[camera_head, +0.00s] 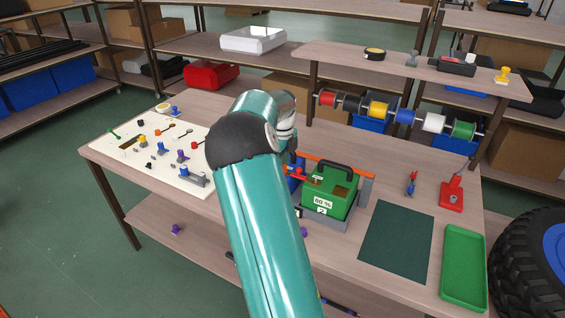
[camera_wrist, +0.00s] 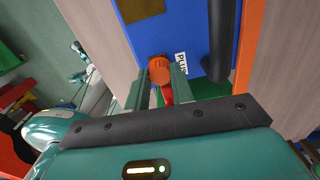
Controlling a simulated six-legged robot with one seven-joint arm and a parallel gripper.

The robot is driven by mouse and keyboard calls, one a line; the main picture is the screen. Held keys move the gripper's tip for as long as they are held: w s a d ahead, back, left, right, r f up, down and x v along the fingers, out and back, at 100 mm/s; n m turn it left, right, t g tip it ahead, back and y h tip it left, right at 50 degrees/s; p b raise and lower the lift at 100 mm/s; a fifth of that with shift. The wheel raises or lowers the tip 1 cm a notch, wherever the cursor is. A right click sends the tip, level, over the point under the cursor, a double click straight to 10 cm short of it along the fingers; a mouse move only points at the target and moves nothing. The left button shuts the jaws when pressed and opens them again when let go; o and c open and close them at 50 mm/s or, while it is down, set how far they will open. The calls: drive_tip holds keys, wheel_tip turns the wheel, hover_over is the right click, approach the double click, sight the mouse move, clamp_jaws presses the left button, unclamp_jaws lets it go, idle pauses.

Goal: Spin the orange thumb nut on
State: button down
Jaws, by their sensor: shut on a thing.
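The orange thumb nut (camera_wrist: 160,69) shows in the wrist view between the fingertips of my gripper (camera_wrist: 158,76), which is shut on it. A red part lies just below the nut, between the fingers. The nut is over a blue block (camera_wrist: 195,30), beside a white label reading "PLUS" (camera_wrist: 181,62). The threads under the nut are hidden, so I cannot tell how it sits on them. In the head view my arm covers most of the gripper and the nut.
A green box (camera_head: 327,203) with a black handle and an "80 %" label stands by my gripper, before an orange bar (camera_head: 335,165). A dark mat (camera_head: 396,242), a green tray (camera_head: 463,268) and a red stand (camera_head: 452,194) are right. A white board (camera_head: 128,163) with small parts is left.

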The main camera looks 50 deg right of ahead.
drive_tip(key=m, duration=0.7)
drive_tip(key=c, duration=1.1)
unclamp_jaws()
wheel_tip(320, 180, up, 14)
drive_tip(key=shift+f, duration=0.15)
